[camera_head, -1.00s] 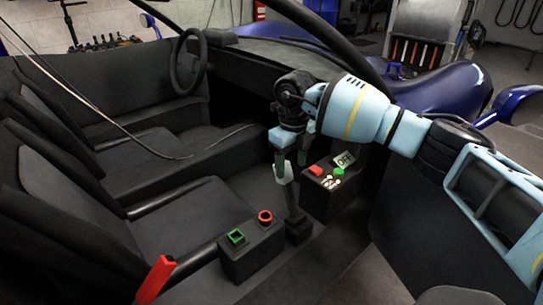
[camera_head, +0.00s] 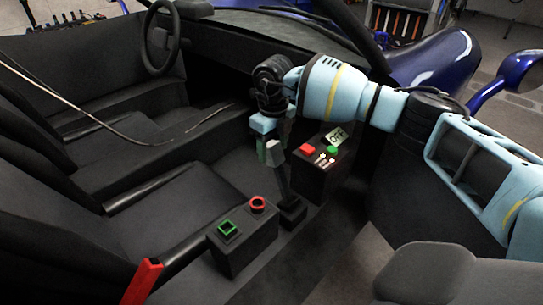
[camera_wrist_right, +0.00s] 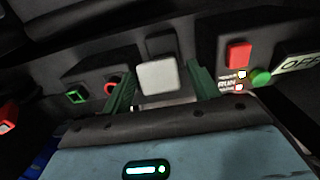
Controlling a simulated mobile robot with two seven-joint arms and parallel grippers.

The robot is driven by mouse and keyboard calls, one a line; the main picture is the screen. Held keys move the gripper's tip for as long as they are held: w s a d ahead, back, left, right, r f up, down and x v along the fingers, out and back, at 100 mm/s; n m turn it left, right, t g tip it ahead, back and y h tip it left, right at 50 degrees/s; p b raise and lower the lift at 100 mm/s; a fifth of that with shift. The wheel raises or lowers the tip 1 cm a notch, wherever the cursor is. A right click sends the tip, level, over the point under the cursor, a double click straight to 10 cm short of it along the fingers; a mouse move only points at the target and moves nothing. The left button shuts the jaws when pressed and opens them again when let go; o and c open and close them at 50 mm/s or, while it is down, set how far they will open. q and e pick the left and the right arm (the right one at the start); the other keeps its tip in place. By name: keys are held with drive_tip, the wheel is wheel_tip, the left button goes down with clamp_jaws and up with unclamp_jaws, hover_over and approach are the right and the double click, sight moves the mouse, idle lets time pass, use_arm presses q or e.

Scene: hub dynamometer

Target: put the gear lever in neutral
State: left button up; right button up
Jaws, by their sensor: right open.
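The gear lever (camera_head: 283,180) is a dark shaft with a light grey knob, rising from a small dark base on the floor console. It leans slightly to the left in the head view. My right gripper (camera_head: 272,147) is at the knob and open. In the wrist view the pale square knob (camera_wrist_right: 157,76) shows between the two green fingers of the right gripper (camera_wrist_right: 160,80), with a gap on each side. I cannot tell the depth between fingertips and knob. My left gripper is not in view.
A console box with a green square (camera_head: 228,228) and a red ring (camera_head: 257,204) stands in front of the lever. Behind it is a panel with a red button (camera_head: 307,149), a green button and an OFF display (camera_head: 335,136). A red handle (camera_head: 143,282) stands at lower left. Black seats surround.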

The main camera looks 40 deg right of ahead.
sight(281, 178)
drive_tip(key=shift+f+b, duration=0.3)
drive_tip(key=shift+f, duration=0.9)
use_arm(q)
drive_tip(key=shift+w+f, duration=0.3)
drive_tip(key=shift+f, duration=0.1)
